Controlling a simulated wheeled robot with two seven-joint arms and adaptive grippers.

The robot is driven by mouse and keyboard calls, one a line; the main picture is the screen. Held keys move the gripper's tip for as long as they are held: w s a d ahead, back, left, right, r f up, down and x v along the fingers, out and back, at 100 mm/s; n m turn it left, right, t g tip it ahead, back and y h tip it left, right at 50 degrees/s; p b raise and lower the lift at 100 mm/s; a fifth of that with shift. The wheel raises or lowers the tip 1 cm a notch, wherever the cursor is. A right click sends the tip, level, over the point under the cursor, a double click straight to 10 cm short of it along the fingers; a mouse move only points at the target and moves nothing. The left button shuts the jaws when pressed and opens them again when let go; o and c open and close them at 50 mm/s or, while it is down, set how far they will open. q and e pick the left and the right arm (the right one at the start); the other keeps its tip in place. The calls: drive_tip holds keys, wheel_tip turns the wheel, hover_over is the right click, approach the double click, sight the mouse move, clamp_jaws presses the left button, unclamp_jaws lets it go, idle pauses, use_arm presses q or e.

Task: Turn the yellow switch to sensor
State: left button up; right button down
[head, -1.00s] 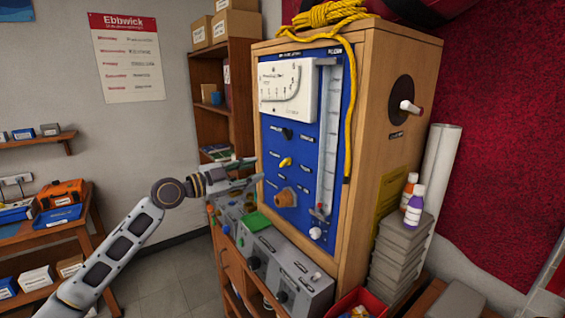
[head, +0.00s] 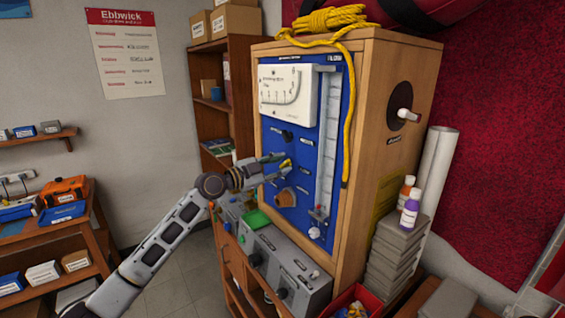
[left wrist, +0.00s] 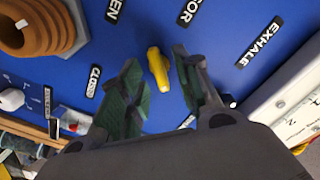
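The yellow switch (left wrist: 159,70) is a small lever on the blue panel (left wrist: 240,85). It also shows in the head view (head: 287,163), partly covered by my gripper. My left gripper (head: 279,164) is at the panel, and in the left wrist view its two green-padded fingers (left wrist: 157,82) are open, one on each side of the switch. Gaps show between the fingers and the lever. A label ending in "SOR" (left wrist: 187,12) lies above the switch in the wrist view, with "EXHALE" (left wrist: 259,42) and "CLOSED" (left wrist: 94,81) to the sides. My right gripper is not in view.
An orange-brown ribbed knob (left wrist: 38,25) sits beside the switch; in the head view it is below (head: 285,197). A white gauge (head: 288,96) is above. Grey control boxes (head: 285,265) stand below the panel. Yellow rope (head: 350,120) hangs down the right side.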

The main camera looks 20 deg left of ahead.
use_arm(q)
drive_tip(key=shift+x, duration=0.85)
clamp_jaws()
